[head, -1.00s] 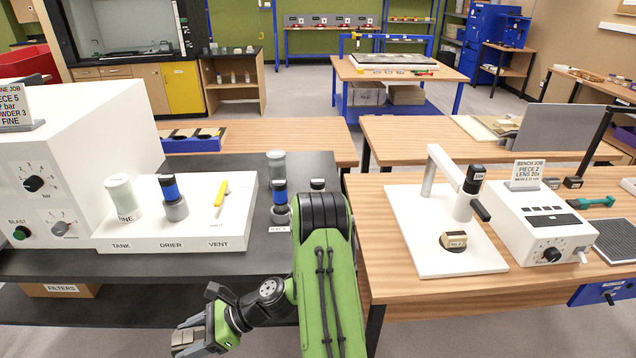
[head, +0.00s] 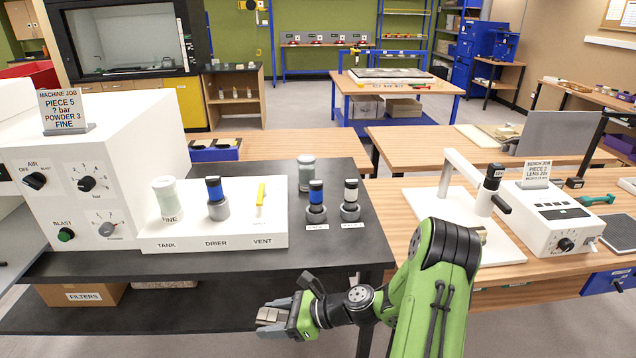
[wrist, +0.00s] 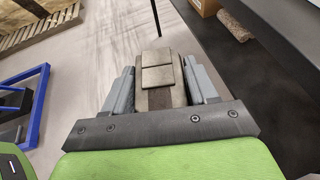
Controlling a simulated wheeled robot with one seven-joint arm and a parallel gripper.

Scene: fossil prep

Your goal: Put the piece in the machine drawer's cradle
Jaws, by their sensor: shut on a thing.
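My gripper (head: 284,318) is low in front of the dark machine bench in the head view. It is shut on a small grey-brown block-shaped piece (head: 270,315). In the wrist view the piece (wrist: 157,75) sits between both grey fingers of my gripper (wrist: 160,92), with a lighter stepped top. The white machine (head: 110,170) stands on the bench at the left, with AIR and BLAST controls and a job sign (head: 64,110) reading piece 5, powder 3, fine. Its drawer and cradle do not show in these frames.
A white tray (head: 275,238) holds the tank, drier and vent items. Several capped cylinders stand to its right on the dark bench top (head: 345,250). A filters box (head: 80,294) is on the shelf below. A microscope bench (head: 400,205) is at the right.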

